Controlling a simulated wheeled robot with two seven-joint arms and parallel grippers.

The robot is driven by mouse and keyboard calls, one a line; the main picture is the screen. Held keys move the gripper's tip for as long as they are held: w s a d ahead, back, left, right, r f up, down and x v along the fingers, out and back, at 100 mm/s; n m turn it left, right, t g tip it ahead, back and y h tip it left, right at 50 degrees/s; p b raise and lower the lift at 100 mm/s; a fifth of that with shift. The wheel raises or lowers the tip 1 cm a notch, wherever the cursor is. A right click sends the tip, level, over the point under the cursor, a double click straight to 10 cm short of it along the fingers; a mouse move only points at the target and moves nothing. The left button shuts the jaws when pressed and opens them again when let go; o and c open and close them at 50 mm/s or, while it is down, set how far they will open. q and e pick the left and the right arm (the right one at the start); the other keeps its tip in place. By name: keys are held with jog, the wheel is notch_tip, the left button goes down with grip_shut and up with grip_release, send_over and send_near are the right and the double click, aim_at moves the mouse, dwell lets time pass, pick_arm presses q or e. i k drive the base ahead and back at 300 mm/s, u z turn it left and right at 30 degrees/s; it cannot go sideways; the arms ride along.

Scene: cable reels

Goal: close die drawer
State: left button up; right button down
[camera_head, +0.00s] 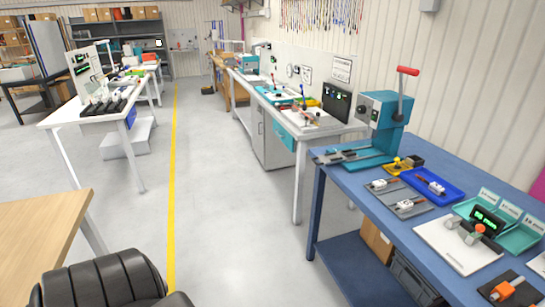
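No drawer is clearly marked as the die drawer. A teal box-like part (283,133) shows under the top of the middle bench, beside a grey cabinet (262,135); it may be a drawer, but I cannot tell how far it stands out. A teal press (385,115) with a red-tipped lever (407,71) stands on the blue bench (440,170) at the right, its base reaching left. Neither of my grippers shows in the head view.
A blue tray (432,184), small fixtures and a white board (456,246) lie on the blue bench. A black ribbed chair-like shape (100,283) and a wooden tabletop (40,235) fill the lower left. Grey floor with a yellow line (172,180) is clear between the benches.

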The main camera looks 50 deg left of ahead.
aim_at(332, 158)
jog(key=u, duration=1.7)
jog(key=k, duration=0.65)
jog(key=u, duration=0.45)
jog(key=i, duration=1)
jog(key=z, duration=1.05)
jog(key=i, duration=0.9)
jog(key=z, duration=1.1)
jog(key=i, duration=0.2)
jog(key=z, duration=0.25)
